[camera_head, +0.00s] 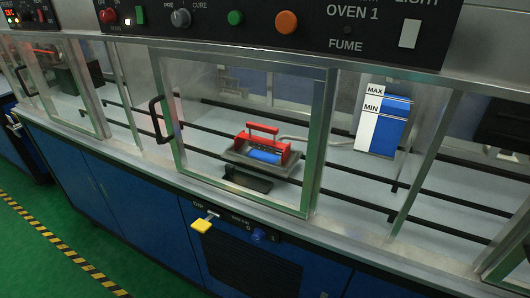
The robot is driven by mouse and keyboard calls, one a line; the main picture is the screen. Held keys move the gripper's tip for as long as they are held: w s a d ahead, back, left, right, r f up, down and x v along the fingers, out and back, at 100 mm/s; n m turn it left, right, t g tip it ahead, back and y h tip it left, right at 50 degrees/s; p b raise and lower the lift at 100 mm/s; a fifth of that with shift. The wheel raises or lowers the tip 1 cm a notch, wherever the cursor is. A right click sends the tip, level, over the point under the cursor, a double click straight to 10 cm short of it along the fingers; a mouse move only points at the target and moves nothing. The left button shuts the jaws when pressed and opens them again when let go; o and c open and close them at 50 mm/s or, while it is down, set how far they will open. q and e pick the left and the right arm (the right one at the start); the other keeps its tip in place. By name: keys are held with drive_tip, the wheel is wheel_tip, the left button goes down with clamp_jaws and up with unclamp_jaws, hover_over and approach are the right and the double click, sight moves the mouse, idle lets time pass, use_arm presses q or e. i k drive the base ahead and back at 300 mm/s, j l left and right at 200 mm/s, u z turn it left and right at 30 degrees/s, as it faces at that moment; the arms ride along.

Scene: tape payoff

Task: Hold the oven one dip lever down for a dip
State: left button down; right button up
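A yellow lever paddle (201,225) sticks out from the blue front panel below the oven one window, beside small, hard-to-read lettering. I take it as the dip lever. Whether it is up or down I cannot tell. Behind the glass, a red-handled unit with a blue roller (264,156) sits in a metal tray (239,158). Neither of my grippers shows in this view, and nothing touches the lever.
A framed sliding window (317,140) with a black handle (158,119) covers the roller unit. A blue knob (258,236) sits right of the lever. A MAX/MIN level gauge (366,131) stands behind. The control panel (290,48) runs above. Green floor (40,260) is clear at the left.

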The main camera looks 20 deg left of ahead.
sight(201, 225)
drive_tip(key=u, duration=1.3)
